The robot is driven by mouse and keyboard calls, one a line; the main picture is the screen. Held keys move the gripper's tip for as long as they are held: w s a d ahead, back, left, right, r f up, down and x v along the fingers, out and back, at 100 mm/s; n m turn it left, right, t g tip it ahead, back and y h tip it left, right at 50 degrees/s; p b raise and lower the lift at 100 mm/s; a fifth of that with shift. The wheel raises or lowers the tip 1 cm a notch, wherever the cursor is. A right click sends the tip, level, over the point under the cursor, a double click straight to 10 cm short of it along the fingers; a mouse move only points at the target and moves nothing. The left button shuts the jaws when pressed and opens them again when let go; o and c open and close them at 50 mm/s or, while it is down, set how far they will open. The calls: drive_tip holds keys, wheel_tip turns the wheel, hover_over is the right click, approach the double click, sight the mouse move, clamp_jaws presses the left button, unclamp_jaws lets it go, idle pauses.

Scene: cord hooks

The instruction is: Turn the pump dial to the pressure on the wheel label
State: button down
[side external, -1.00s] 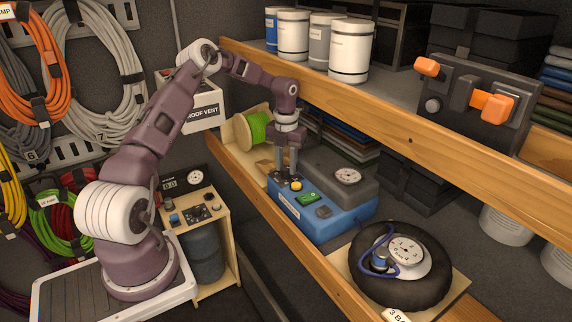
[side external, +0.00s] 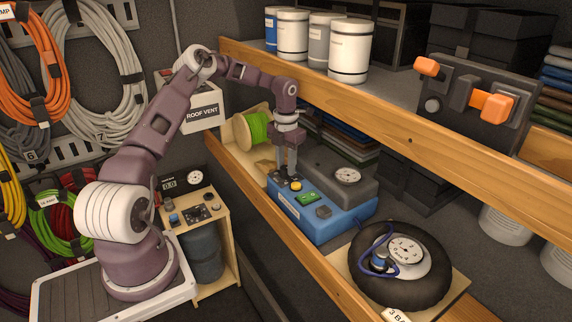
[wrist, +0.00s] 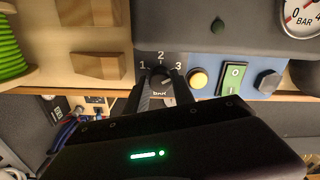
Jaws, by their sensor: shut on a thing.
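The blue pump (side external: 322,222) stands on the lower shelf. Its dark dial (wrist: 160,78) shows in the wrist view below the printed marks 1, 2 and 3. My gripper (wrist: 161,84) points down and is shut on the dial, one finger on each side. A small pale mark shows on the dial, toward the 3 side; its exact aim is hard to tell. The wheel (side external: 368,290) lies to the right of the pump. Its white label (side external: 397,315) reads "3 BA" before the frame edge cuts it off.
A yellow button (wrist: 198,78), a green switch (wrist: 233,76) and a grey knob (wrist: 268,81) sit close to the right of the dial. The wooden upper shelf (side external: 400,135) runs near my wrist. A green cord spool (side external: 250,130) stands behind the pump.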

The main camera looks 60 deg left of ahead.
drive_tip(key=c, duration=1.1)
unclamp_jaws()
drive_tip(key=shift+o, duration=0.2)
